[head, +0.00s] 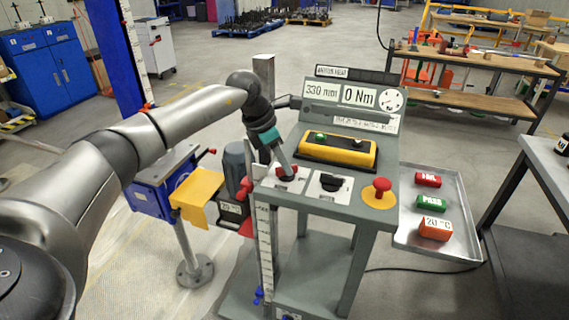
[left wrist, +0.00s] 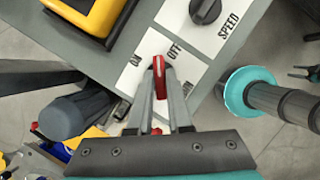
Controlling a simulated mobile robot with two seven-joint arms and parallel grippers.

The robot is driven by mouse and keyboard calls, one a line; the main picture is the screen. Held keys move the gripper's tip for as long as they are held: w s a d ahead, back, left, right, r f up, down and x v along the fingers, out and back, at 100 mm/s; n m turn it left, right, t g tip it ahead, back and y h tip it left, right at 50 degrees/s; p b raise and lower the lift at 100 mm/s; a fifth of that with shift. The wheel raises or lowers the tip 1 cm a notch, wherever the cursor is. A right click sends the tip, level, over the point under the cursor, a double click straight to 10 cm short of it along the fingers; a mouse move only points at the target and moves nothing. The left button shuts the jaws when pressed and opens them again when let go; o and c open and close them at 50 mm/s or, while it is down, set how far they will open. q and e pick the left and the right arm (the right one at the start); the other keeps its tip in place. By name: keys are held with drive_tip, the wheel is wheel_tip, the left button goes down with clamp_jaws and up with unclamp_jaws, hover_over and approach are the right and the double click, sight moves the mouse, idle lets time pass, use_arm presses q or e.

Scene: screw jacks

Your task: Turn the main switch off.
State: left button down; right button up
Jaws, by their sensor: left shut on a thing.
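The main switch has a red handle and sits on a white plate at the left front of the grey console; in the left wrist view its red handle (left wrist: 158,78) stands between my fingers. The plate (left wrist: 150,48) carries the words ON and OFF; a third word is partly hidden by a finger. The handle's end lies between ON and OFF, and I cannot tell which it is set to. My left gripper (head: 284,172) is shut on the handle, as the left wrist view (left wrist: 162,85) also shows. My right gripper is not in view.
A black speed knob (head: 331,183) is right of the switch, then a red mushroom button (head: 382,186). A yellow box (head: 338,150) lies behind them. A display (head: 340,94) reads 330 mm and 0 Nm. A tray (head: 467,238) with tagged blocks adjoins the console's right side.

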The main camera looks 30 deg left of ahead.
use_arm(q)
drive_tip(key=m, duration=0.1)
drive_tip(key=m+g+h, duration=0.1)
drive_tip(key=m, duration=0.1)
drive_tip(key=shift+w+m+b, duration=0.2)
drive_tip(key=shift+m+b, duration=0.1)
drive_tip(key=shift+b, duration=0.05)
drive_tip(key=shift+a+m+g+h+b, duration=0.1)
drive_tip(key=shift+m+g+h+b, duration=0.4)
drive_tip(key=shift+m, duration=1.4)
drive_tip(key=shift+g, duration=0.3)
drive_tip(key=c, duration=0.8)
unclamp_jaws()
drive_tip(key=shift+c, duration=0.2)
drive_tip(key=shift+y, duration=0.3)
drive_tip(key=p+v, duration=0.2)
drive_tip(key=v, duration=1.3)
drive_tip(key=shift+a, duration=0.15)
drive_tip(key=shift+r, duration=0.1)
